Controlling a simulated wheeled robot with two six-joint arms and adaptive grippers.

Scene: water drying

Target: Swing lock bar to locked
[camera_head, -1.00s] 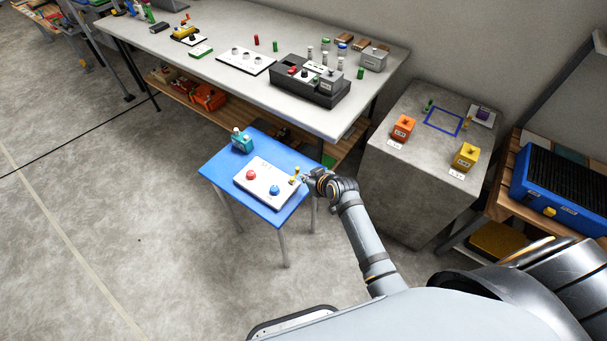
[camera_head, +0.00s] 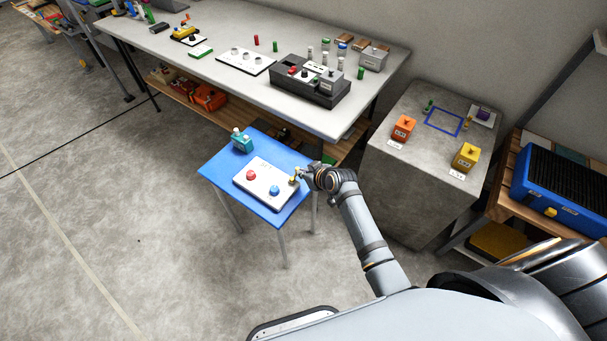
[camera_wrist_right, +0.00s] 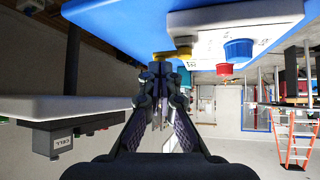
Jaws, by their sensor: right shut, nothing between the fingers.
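The yellow lock bar (camera_head: 293,181) is at the right end of a white panel (camera_head: 262,196) on a small blue table (camera_head: 222,171). The panel also carries a red knob (camera_head: 251,175) and a blue knob (camera_head: 274,190). My right gripper (camera_head: 302,174) is shut and empty, right beside the bar. In the right wrist view the yellow bar (camera_wrist_right: 172,54) is just beyond the shut fingertips (camera_wrist_right: 160,68); I cannot tell whether they touch. The gripper partly covers the bar in the head view. My left gripper is not in view.
A teal block (camera_head: 242,142) stands at the back of the blue table. A long workbench (camera_head: 200,65) with several devices is behind it. A concrete block (camera_head: 400,185) with an orange box (camera_head: 403,128) and a yellow box (camera_head: 466,157) stands to the right. Floor at left is clear.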

